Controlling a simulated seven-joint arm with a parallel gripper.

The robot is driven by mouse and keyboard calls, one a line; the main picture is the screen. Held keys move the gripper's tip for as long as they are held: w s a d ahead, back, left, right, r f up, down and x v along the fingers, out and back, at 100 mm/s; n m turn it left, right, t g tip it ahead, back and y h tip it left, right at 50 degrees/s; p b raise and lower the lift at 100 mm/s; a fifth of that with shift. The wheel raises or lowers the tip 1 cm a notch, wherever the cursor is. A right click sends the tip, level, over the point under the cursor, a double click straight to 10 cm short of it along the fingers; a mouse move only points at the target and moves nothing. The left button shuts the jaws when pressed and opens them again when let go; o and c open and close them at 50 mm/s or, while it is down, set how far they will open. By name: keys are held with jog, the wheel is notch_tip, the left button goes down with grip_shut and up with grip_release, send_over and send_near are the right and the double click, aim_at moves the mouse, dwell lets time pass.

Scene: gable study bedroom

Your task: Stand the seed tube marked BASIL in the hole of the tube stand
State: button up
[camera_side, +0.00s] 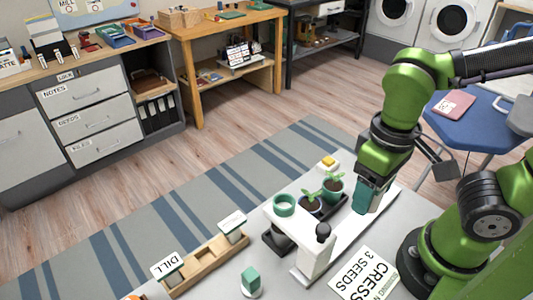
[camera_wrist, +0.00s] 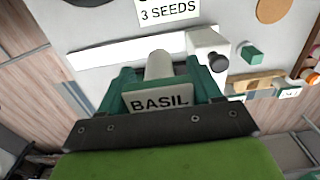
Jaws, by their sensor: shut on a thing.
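My gripper (camera_wrist: 163,88) is shut on the seed tube marked BASIL (camera_wrist: 158,102), whose pale rounded end points away from the wrist camera between the teal fingers. In the side view my gripper (camera_side: 368,200) hangs to the right of the potted seedlings, and the tube cannot be made out there. A white stand (camera_side: 312,258) with a teal ring (camera_side: 285,204) at its far end and a dark knob stands left of my gripper; the ring looks like an open hole, but I cannot be sure. The white stand also shows in the wrist view (camera_wrist: 202,40), ahead and to the right of the held tube.
A wooden rack (camera_side: 205,262) with square openings holds a piece marked DILL (camera_side: 168,266) and another labelled piece (camera_side: 232,224). A teal block (camera_side: 250,281) stands in front of it. Seedlings (camera_side: 333,187) sit in a black tray. A CRESS card (camera_side: 365,275) lies near my arm's base.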

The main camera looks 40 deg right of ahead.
jog(key=w+a+r+n, duration=0.2)
jog(key=w+a+n, duration=0.4)
jog(key=w, duration=0.1)
jog(key=n, duration=1.2)
send_over(205, 262)
notch_tip(205, 262, down, 13)
jog(key=shift+f, duration=2.35)
jog(key=o, duration=1.1)
jog(key=shift+f, duration=0.15)
